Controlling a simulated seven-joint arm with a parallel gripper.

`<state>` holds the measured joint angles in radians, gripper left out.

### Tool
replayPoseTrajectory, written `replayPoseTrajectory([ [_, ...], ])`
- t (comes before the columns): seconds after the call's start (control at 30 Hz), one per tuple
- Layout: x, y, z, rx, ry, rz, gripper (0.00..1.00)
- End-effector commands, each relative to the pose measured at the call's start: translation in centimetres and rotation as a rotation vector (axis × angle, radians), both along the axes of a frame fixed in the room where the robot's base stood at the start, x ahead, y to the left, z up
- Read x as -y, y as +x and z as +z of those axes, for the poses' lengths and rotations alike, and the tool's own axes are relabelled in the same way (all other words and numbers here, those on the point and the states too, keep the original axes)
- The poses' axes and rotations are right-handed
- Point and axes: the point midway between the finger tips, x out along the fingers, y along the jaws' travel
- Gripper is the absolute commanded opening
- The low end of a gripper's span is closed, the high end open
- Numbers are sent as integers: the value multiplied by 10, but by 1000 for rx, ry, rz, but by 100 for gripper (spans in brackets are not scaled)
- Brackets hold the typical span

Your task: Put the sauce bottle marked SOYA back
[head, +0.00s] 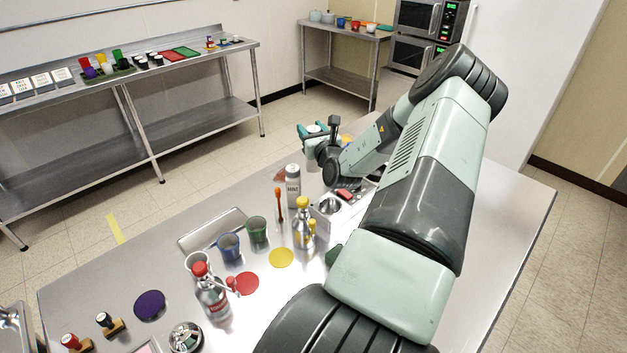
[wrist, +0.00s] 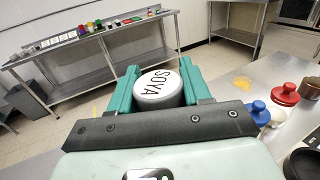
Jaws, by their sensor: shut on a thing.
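My gripper (head: 314,131) is at the far end of the table in the head view, its teal fingers shut around a white-topped bottle. In the wrist view my gripper (wrist: 159,88) has one finger on each side of the sauce bottle (wrist: 157,92), whose round white lid reads SOYA. The bottle also shows in the head view (head: 313,161), partly hidden by the fingers. Whether its base touches the table cannot be told. A yellow patch (wrist: 243,83) lies on the table to its right in the wrist view.
A white, dark-lettered bottle (head: 293,187) stands near my gripper. A yellow-capped bottle (head: 304,230), a green cup (head: 257,230), a blue cup (head: 229,246) and a red-capped bottle (head: 211,295) stand nearer. In the wrist view, blue-topped (wrist: 258,112) and red-topped (wrist: 285,95) things stand at right.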

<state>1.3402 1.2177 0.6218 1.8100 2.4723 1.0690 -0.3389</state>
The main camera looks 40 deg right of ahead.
Motion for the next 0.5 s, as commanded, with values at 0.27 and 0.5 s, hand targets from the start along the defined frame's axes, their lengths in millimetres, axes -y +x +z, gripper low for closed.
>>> replayPoseTrajectory([
  [0.27, 0, 0, -45, 0, 1, -1, 0],
  [0.5, 0, 0, -77, -1, 3, -2, 0],
])
